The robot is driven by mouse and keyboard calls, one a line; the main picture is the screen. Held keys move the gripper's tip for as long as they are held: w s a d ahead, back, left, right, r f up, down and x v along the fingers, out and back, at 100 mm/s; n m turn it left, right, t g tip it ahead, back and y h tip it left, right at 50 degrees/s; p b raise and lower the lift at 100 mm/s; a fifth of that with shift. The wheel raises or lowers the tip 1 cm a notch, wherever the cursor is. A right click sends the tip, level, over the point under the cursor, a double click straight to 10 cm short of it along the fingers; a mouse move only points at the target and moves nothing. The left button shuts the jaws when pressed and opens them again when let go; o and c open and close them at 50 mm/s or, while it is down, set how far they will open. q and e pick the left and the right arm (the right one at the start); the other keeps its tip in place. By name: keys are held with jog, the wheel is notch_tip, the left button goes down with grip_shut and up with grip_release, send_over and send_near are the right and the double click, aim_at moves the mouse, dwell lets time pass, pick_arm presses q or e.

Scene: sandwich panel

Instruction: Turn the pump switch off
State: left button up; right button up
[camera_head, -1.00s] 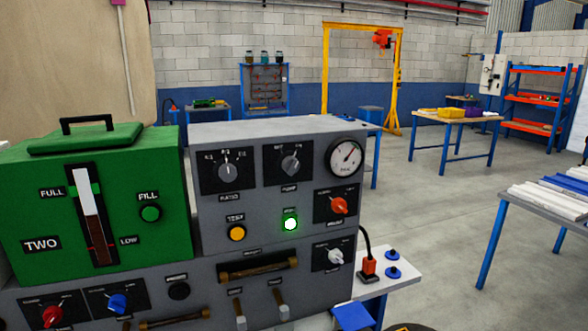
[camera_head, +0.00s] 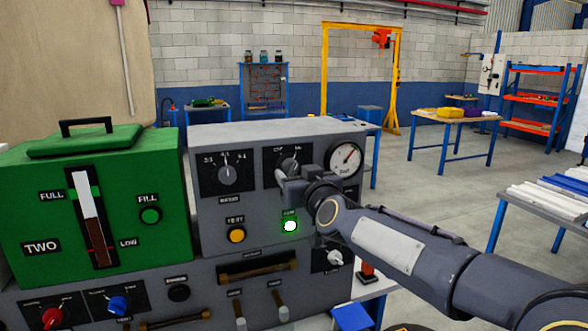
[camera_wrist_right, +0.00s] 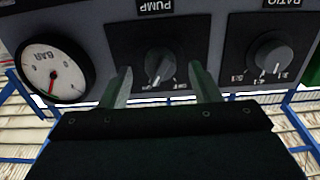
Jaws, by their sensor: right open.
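The pump switch (camera_head: 289,164) is a grey knob on a black plate on the upper grey panel, partly hidden by my right gripper in the head view. In the wrist view, which is upside down, the pump switch (camera_wrist_right: 159,66) shows under its PUMP label, its pointer tilted to the lower left. My right gripper (camera_head: 287,177) is in front of the panel; in the wrist view its fingers (camera_wrist_right: 160,75) are open, one on each side of the knob, with nothing between them gripped. Contact cannot be told. A green lamp (camera_head: 290,226) below the switch is lit. My left gripper is out of view.
The ratio knob (camera_head: 227,174) is left of the pump switch and the pressure gauge (camera_head: 344,158) right of it. A yellow test button (camera_head: 237,235) sits below. The green tank (camera_head: 110,215) stands at left. My right forearm covers the panel's right side.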

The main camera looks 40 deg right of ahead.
jog(key=shift+x, duration=1.05)
jog(key=shift+c, duration=0.4)
jog(key=c, duration=0.9)
